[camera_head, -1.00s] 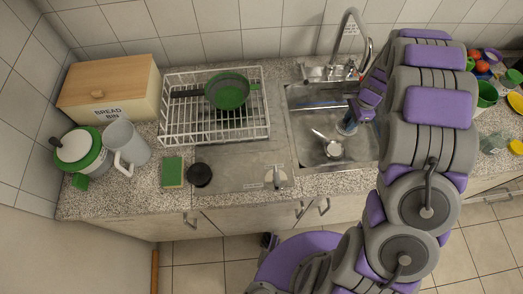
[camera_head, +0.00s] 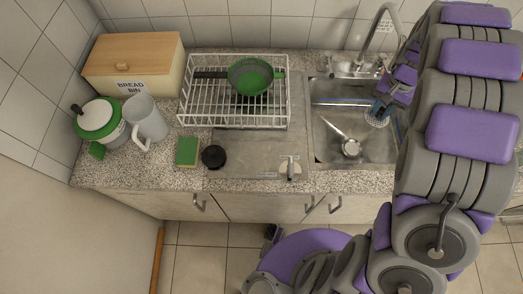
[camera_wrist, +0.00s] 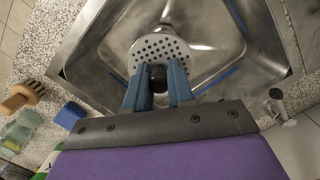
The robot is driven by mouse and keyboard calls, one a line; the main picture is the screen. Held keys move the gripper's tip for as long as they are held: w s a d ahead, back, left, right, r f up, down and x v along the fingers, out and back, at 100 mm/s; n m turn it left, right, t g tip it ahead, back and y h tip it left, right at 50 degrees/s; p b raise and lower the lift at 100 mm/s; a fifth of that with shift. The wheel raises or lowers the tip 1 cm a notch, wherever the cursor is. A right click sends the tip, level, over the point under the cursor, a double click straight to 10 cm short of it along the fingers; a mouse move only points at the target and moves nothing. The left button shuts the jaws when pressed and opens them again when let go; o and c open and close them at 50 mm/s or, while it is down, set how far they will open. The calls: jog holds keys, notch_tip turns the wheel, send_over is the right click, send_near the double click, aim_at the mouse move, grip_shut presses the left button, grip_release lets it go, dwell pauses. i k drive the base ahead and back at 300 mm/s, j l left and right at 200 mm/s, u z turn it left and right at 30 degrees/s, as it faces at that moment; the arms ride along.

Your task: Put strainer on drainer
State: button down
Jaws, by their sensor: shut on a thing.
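The strainer is a round perforated metal disc (camera_wrist: 160,50) with a black knob. In the wrist view my gripper (camera_wrist: 158,92) has its two blue fingers on either side of the knob, shut on it. In the head view my gripper (camera_head: 386,101) and the strainer (camera_head: 376,118) are over the right part of the sink; their exact height is unclear. The drainer is the white wire rack (camera_head: 213,111) on the counter left of the sink. A green pan (camera_head: 250,76) lies in it, its dark handle pointing left.
The metal sink (camera_head: 322,138) holds a ladle-like utensil (camera_head: 350,147). A curved faucet (camera_head: 375,35) rises behind it. A bread bin (camera_head: 132,64), white-green pot (camera_head: 97,118), grey jug (camera_head: 146,120), green sponge (camera_head: 187,151) and black round object (camera_head: 213,156) stand left.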

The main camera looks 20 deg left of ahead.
aim_at(248, 154)
jog(key=k+u, duration=0.15)
jog(key=u, duration=0.25)
jog(key=k+u, duration=0.1)
jog(key=u, duration=0.3)
